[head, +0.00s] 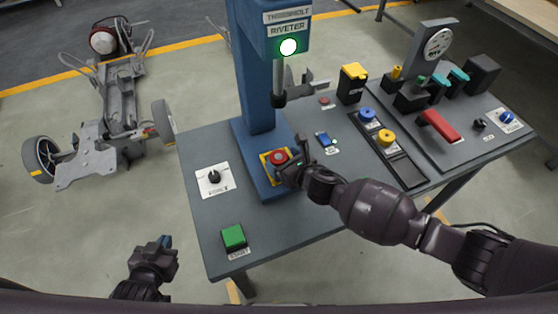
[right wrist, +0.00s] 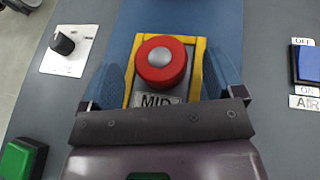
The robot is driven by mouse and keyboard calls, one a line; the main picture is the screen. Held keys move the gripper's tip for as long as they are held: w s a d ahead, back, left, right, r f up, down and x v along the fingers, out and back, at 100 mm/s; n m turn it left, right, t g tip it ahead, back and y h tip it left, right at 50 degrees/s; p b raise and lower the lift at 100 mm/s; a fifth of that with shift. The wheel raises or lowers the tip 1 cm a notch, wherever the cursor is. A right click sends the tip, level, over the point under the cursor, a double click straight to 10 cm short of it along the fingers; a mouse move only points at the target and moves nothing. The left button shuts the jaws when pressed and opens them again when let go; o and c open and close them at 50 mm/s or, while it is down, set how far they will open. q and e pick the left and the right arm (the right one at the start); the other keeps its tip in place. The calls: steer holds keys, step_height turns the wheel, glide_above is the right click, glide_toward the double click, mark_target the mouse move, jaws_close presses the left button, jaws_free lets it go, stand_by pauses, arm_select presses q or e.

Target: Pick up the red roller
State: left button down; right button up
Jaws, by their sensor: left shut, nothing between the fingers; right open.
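The red roller (head: 279,157) is a short red disc with a grey hub. It sits in a yellow-edged holder at the foot of the blue riveter; the right wrist view shows the roller (right wrist: 160,62) above a plate marked MID. My right gripper (head: 289,173) is open at the holder, partly covering it. In the right wrist view its blue fingers (right wrist: 163,75) stand on either side of the roller, with gaps visible. My left gripper (head: 160,246) is shut and empty, off the table's left front.
The riveter column (head: 254,80) rises behind the roller. A black dial (head: 214,177) and a green button (head: 233,237) are to the left. A blue switch (head: 326,140), a blue roller (head: 367,115) and a yellow roller (head: 386,137) on a rack are to the right.

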mark_target(283, 161)
steer(key=shift+w+a+f, duration=0.2)
steer(key=shift+w, duration=0.1)
steer(key=c, duration=1.2)
step_height(283, 161, up, 10)
steer(key=p, duration=0.1)
steer(key=shift+p, duration=0.3)
